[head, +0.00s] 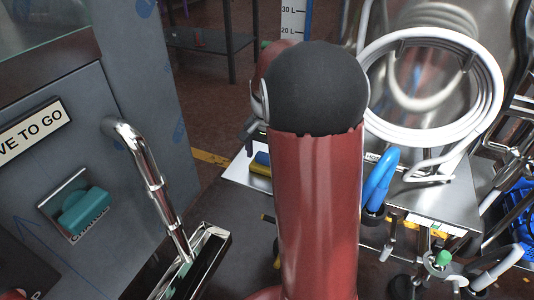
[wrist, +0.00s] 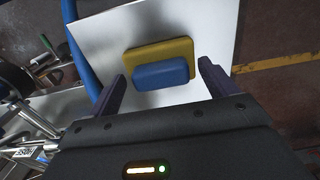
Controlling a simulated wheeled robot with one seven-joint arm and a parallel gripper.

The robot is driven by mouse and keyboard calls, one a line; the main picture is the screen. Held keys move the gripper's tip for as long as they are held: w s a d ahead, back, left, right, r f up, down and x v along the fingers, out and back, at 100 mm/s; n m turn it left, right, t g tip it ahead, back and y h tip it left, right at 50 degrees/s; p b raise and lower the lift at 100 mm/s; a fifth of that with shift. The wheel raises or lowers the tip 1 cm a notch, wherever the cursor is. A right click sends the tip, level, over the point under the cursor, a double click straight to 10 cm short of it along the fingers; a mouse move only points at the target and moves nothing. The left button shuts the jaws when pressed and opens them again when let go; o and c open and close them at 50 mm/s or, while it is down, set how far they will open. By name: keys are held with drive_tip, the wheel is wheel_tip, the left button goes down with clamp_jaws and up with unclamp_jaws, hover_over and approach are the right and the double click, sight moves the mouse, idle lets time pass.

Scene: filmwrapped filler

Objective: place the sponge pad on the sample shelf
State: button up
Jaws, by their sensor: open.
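The sponge pad (wrist: 185,49) looks like a flat yellow slab with a blue block (wrist: 160,75) on its near part; I cannot tell whether they are one piece. It lies on a white panel (wrist: 105,35), which may be the sample shelf. In the head view the sponge pad (head: 262,168) shows partly, left of my red arm, on the white surface (head: 238,170). My gripper (wrist: 162,70) is open, its two dark fingers reaching toward the blue block from either side. Nothing is held. I cannot tell whether the fingers touch it.
A coiled white hose (head: 490,95) hangs over a metal table at right, with a blue-handled item (head: 380,175) near my arm. A grey cabinet with a chrome pipe (head: 148,180) stands at left. A blue crate (head: 518,215) is at far right.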

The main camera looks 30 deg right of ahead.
sight(267, 157)
drive_tip(key=shift+r, duration=0.1)
wheel_tip(267, 157, up, 12)
drive_tip(key=p, duration=0.2)
drive_tip(key=s+a+n+t, duration=0.2)
drive_tip(key=s+a+n, duration=0.3)
drive_tip(key=s, duration=0.5)
drive_tip(key=s+a+n+t, duration=0.3)
drive_tip(key=s+a+n, duration=0.2)
drive_tip(key=s+a, duration=0.3)
drive_tip(key=shift+s+a+f+t, duration=0.25)
drive_tip(key=shift+s+a+t, duration=0.05)
drive_tip(key=shift+s, duration=0.8)
